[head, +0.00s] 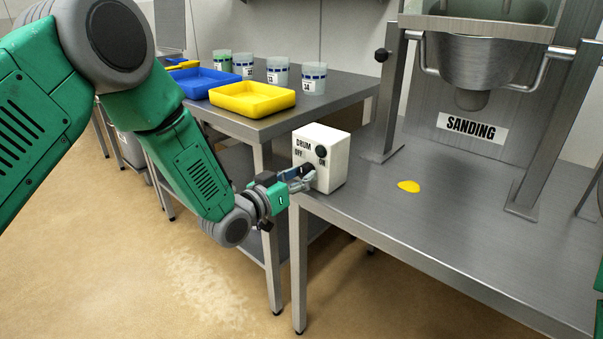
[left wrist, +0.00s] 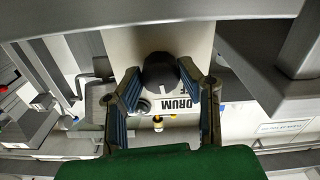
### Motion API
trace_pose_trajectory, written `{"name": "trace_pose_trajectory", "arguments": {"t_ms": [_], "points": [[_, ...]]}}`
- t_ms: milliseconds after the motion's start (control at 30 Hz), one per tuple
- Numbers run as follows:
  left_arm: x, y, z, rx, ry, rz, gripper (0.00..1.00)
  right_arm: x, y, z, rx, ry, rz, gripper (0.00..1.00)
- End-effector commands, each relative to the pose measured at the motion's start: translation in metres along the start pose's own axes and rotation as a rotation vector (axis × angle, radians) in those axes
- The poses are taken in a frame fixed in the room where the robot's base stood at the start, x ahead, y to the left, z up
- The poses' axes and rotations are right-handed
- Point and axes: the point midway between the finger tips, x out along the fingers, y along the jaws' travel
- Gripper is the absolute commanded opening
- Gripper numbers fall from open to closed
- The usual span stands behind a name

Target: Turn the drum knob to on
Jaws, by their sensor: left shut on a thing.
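The white control box (head: 335,160) stands at the near left corner of the steel table and reads DRUM, OFF and ON. The knob's exact setting is hard to read. My right gripper is out of view.
The steel table (head: 440,235) holds a yellow spot (head: 408,186) and a hopper stand with a SANDING sign (head: 472,128). A table behind holds a yellow tray (head: 252,97), a blue tray (head: 207,82) and several labelled cups.

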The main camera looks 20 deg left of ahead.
Motion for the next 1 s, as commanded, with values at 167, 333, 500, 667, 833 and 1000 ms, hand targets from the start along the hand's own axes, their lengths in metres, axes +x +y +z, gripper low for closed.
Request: {"name": "trace_pose_trajectory", "arguments": {"t_ms": [167, 333, 500, 667, 833, 1000], "points": [[-0.0012, -0.0004, 0.0026, 0.17, -0.009, 0.0, 0.03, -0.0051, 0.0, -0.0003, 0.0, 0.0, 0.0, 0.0], [-0.0013, -0.0002, 0.0033, 0.331, -0.01, 0.001, 0.03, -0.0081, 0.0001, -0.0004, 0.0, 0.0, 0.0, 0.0], [-0.0014, -0.0003, 0.0038, 0.491, -0.011, 0.002, 0.03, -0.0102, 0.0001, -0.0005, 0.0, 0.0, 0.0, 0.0], [-0.0015, -0.0002, 0.0041, 0.631, -0.01, 0.004, 0.03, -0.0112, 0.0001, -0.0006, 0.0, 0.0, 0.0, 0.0], [-0.0016, -0.0006, 0.0044, 0.757, -0.012, 0.004, 0.03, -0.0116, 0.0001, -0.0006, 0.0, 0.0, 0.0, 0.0], [-0.0016, -0.0004, 0.0044, 0.849, -0.011, 0.005, 0.03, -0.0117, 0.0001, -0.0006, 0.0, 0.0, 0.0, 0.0]]}}
